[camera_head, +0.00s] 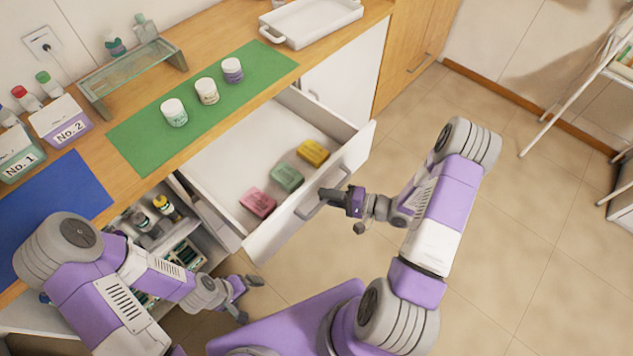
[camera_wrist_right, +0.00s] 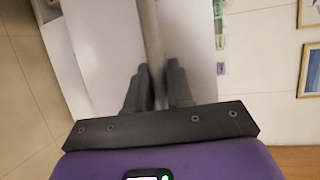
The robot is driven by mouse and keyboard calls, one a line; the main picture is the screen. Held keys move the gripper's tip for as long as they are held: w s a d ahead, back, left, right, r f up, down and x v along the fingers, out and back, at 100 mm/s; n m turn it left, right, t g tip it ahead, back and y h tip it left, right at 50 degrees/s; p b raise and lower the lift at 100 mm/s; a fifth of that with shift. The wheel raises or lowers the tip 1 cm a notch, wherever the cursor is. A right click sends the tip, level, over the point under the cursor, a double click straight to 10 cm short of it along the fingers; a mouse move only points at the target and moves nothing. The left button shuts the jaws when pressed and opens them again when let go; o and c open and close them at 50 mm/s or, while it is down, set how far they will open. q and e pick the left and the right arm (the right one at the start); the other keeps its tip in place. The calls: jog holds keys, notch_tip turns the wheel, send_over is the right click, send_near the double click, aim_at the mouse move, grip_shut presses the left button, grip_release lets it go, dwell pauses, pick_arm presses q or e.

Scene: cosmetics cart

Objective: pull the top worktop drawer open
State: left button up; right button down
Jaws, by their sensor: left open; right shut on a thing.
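The top worktop drawer (camera_head: 262,228) is white and stands pulled out from under the wooden worktop (camera_head: 330,45). Its inside is in view, with a pink block (camera_head: 257,202), a green block (camera_head: 287,178) and a yellow block (camera_head: 313,152) near the front panel. My right gripper (camera_head: 328,195) is shut on the drawer's bar handle (camera_head: 308,209). In the right wrist view the grey handle (camera_wrist_right: 151,45) runs between the two dark fingers (camera_wrist_right: 157,85). My left gripper (camera_head: 250,286) is open and empty, low beside the open shelves below the worktop.
On the worktop are a green mat (camera_head: 140,137) with three jars, a blue mat (camera_head: 65,200), boxes marked No.1 (camera_head: 18,160) and No.2 (camera_head: 62,122), a glass rack (camera_head: 130,70) and a white tray (camera_head: 315,22).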

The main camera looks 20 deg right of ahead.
jog(key=s+d+p, duration=0.1)
jog(key=s+d, duration=0.1)
jog(key=s, duration=0.4)
jog(key=shift+d, duration=0.35)
jog(key=c, duration=1.1)
grip_release()
jog(key=p+v, duration=0.1)
jog(key=v, duration=0.6)
jog(key=shift+s+d, duration=0.15)
jog(key=shift+d, duration=0.1)
